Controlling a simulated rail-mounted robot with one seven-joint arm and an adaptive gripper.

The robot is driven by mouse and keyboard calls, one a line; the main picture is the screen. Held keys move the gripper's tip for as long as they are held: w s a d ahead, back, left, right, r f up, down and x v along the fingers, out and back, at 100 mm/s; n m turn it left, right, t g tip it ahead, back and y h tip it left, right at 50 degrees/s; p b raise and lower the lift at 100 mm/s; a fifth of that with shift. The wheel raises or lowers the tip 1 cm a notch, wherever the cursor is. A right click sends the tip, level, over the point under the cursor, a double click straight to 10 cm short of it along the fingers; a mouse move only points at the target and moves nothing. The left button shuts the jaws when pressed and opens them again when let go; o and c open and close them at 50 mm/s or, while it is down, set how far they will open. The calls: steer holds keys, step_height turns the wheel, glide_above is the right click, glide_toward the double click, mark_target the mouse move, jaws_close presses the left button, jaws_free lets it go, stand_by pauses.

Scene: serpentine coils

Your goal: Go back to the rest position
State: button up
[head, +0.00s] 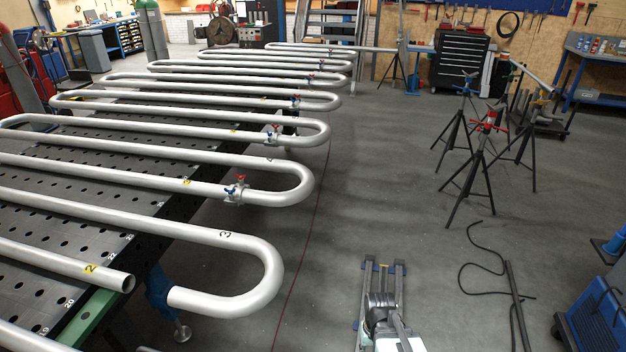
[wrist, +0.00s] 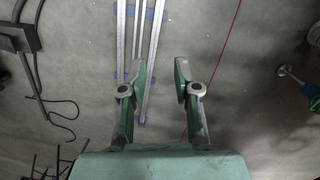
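My gripper (wrist: 160,68) shows in the wrist view with its two green fingers apart and nothing between them. It points down at the bare floor, and the rails on the floor lie just left of and behind its left finger. In the head view, grey parts of my arm stand at the bottom centre, over the rails, but I cannot make out the gripper there. The serpentine pipe coils (head: 235,241) lie on the perforated table at left, apart from my arm.
Tripod pipe stands (head: 486,130) stand at right. A black cable (head: 478,268) lies on the floor near them, with a blue machine (head: 598,315) at the right edge. A table foot (wrist: 284,71) shows at the wrist view's right.

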steer(key=s+f+g+b, duration=0.5)
steer(key=s+f+b, duration=0.3)
steer(key=s+f, duration=1.5)
steer(key=s, duration=0.3)
steer(key=shift+g, duration=0.4)
